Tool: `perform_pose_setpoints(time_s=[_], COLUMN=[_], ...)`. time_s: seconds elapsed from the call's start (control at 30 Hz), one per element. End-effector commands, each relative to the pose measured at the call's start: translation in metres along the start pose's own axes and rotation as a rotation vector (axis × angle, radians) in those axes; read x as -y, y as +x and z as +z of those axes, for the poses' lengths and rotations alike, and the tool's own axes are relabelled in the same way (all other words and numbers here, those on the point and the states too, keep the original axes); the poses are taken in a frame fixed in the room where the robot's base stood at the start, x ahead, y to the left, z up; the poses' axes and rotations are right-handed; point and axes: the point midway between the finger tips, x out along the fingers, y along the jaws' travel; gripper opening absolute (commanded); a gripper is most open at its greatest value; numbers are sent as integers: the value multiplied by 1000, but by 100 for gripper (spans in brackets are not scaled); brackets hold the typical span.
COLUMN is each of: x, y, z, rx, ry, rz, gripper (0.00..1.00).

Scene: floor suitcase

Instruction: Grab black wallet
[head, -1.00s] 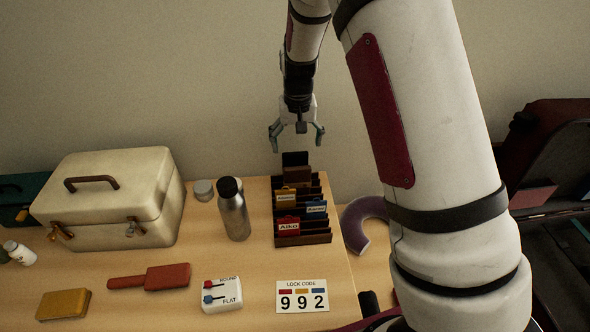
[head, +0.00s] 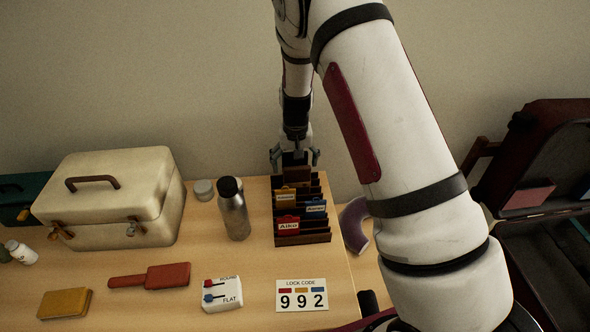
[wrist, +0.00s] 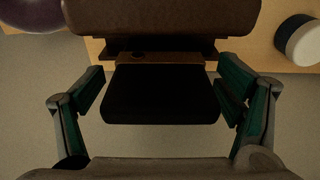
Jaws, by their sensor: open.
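The black wallet (head: 294,158) stands upright at the back of a dark wooden slotted rack (head: 316,238) on the table. It shows in the wrist view as a black flat shape (wrist: 160,98) in the middle. My gripper (head: 295,160) is open at the back of the rack. One finger is on each side of the black wallet, with a gap visible on both sides in the wrist view (wrist: 160,105). A brown wallet-like item (head: 297,173) stands just in front of the black one. The lower edge of the black wallet is hidden in the head view.
Several named cards stand in the rack. A steel bottle (head: 234,212) and white-lidded jar (head: 203,190) stand left of it, beside a cream case (head: 110,205). A purple curved object (head: 354,225) and open dark suitcase (head: 545,235) are at the right. The wall is behind.

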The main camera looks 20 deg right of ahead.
Motion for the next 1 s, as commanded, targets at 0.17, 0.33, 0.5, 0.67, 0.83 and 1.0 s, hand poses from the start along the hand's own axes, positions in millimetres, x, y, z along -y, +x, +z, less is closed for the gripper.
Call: perform_pose_setpoints(time_s=[0.17, 0.33, 0.5, 0.67, 0.83, 1.0], x=[0, 0, 0, 1, 1, 1], y=[0, 0, 0, -10, -40, -72], z=[0, 0, 0, -2, -6, -10], rx=[0, 0, 0, -3, -5, -4], ry=[0, 0, -1, -1, -2, -1], rz=[0, 0, 0, 0, -2, -1], gripper=[56, 30, 30, 30, 30, 30])
